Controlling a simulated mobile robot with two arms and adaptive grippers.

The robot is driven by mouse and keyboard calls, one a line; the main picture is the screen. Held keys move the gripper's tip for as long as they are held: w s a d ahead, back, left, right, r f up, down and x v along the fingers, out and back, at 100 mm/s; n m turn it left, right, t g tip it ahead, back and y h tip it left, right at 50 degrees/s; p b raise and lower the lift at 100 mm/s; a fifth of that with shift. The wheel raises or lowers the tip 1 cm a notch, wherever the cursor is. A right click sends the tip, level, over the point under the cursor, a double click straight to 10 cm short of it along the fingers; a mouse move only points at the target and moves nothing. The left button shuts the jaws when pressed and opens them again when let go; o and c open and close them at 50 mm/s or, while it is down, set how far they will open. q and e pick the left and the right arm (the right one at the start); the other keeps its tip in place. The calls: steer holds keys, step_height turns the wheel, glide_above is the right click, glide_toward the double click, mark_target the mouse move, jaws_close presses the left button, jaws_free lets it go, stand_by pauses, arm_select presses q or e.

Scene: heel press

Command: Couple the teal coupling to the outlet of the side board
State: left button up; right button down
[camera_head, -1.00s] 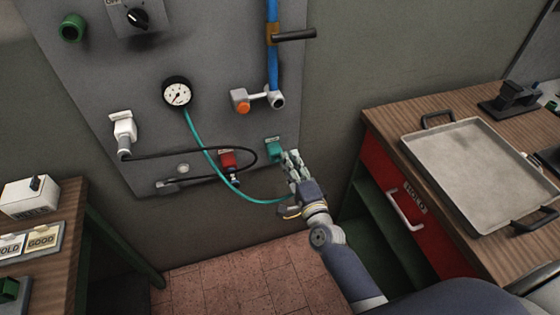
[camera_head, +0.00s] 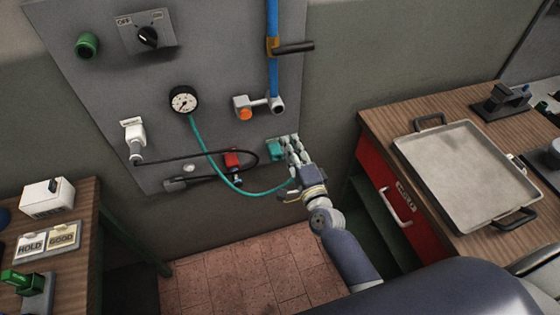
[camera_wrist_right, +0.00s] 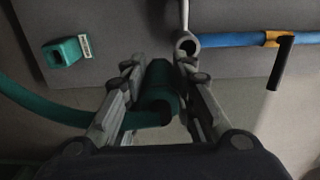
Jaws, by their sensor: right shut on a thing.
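The teal coupling (camera_wrist_right: 158,92) is between the fingers of my right gripper (camera_wrist_right: 158,68), which is shut on it. A teal hose (camera_head: 214,165) runs from the coupling to the gauge on the board. In the head view my right gripper (camera_head: 292,148) is at the board's lower right, and its fingers hide the coupling. The teal outlet (camera_head: 274,151) is just left of the fingers. In the right wrist view the outlet (camera_wrist_right: 63,53), with a white label, is left of the coupling and apart from it. My left gripper is not in view.
The side board (camera_head: 215,105) also carries a pressure gauge (camera_head: 184,101), a red fitting (camera_head: 232,159), a white fitting (camera_head: 134,137) with a black hose, and a blue pipe (camera_head: 272,60) with a valve. A metal tray (camera_head: 465,170) lies on the right bench.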

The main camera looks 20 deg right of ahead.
steer(key=shift+r+p, duration=1.95)
steer(key=shift+r, duration=0.4)
steer(key=shift+w+f, duration=0.1)
steer(key=shift+w, duration=0.2)
steer(key=shift+w+b, duration=0.65)
steer(key=shift+w, duration=1.55)
steer(key=shift+w+a+b, duration=0.1)
steer(key=shift+w+b, duration=0.35)
steer(key=shift+w, duration=1)
steer(key=c, duration=1.6)
jaws_free()
steer(key=o, duration=0.4)
steer(key=shift+c, duration=0.2)
steer(key=shift+w, duration=0.15)
